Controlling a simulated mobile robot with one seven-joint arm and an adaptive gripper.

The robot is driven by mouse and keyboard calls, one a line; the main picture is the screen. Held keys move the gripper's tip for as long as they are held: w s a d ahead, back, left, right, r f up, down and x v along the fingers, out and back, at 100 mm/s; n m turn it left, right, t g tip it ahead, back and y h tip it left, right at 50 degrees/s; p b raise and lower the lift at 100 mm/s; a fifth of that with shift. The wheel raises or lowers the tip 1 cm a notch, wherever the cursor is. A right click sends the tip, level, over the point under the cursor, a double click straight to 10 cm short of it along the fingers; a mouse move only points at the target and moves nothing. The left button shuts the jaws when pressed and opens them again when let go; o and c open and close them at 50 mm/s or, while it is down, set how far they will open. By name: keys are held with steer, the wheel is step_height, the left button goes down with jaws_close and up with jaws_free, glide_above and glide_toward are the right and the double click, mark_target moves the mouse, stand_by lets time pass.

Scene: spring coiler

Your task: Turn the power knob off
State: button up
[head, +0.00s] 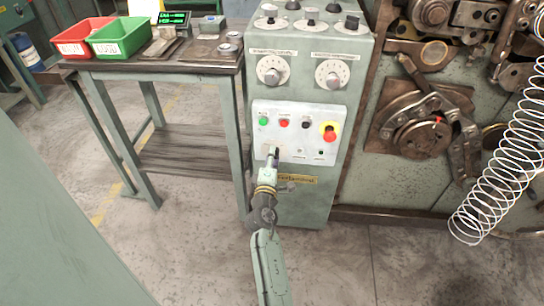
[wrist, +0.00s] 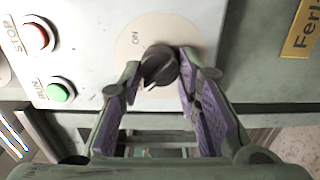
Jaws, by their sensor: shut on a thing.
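The power knob (wrist: 160,66) is a small black knob on a pale round plate with the word ON beside it. It sits in the wrist view between the two purple-padded fingers of my gripper (wrist: 161,72), which is shut on it. In the head view, my gripper (head: 272,160) reaches the lower left of the white control panel (head: 300,112) and mostly hides the knob there. The knob's exact pointer direction is hard to tell.
On the panel are a green button (head: 264,121), a red button (head: 284,123) and a red emergency stop (head: 329,133) on yellow. Two dials (head: 271,70) sit above. A bench (head: 190,68) with red and green bins stands left; a wire spring (head: 505,165) hangs right.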

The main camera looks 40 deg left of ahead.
stand_by(0.4)
steer(key=o, duration=1.1)
steer(key=v, duration=1.2)
steer(key=shift+s+a, duration=0.1)
steer(key=shift+r, duration=0.1)
